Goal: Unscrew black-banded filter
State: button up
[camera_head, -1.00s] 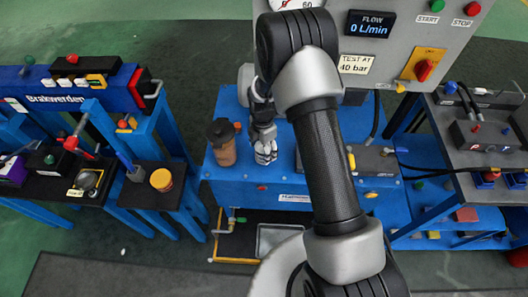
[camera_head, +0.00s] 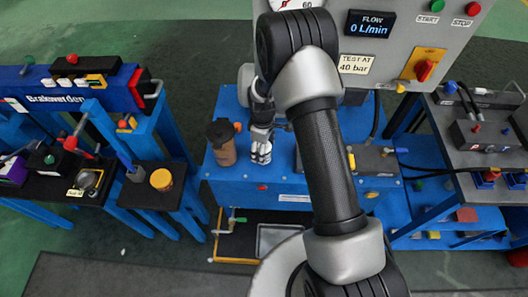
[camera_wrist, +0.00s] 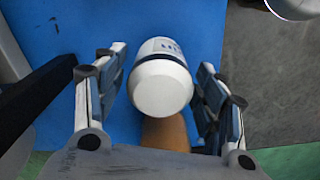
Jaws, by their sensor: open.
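A white filter (camera_wrist: 161,82) with a dark band and blue marking lies between the two fingers of my gripper (camera_wrist: 160,95) in the wrist view. The fingers are apart, with a gap visible on each side of the filter. In the head view the white filter (camera_head: 261,152) shows at the front of the blue bench, just below my gripper (camera_head: 262,132). My arm hides part of the bench to the right.
A brown cylinder with a dark top (camera_head: 222,143) stands close to the left of my gripper. A grey panel with a flow display (camera_head: 369,24) rises behind. A side stand with a yellow-topped jar (camera_head: 162,180) is at left, and another stand with dark boxes (camera_head: 487,135) at right.

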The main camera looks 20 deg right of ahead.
jog(key=m, duration=1.4)
jog(key=shift+c, duration=0.2)
jog(key=c, duration=1.2)
jog(key=shift+o, duration=0.2)
jog(key=shift+r, duration=0.15)
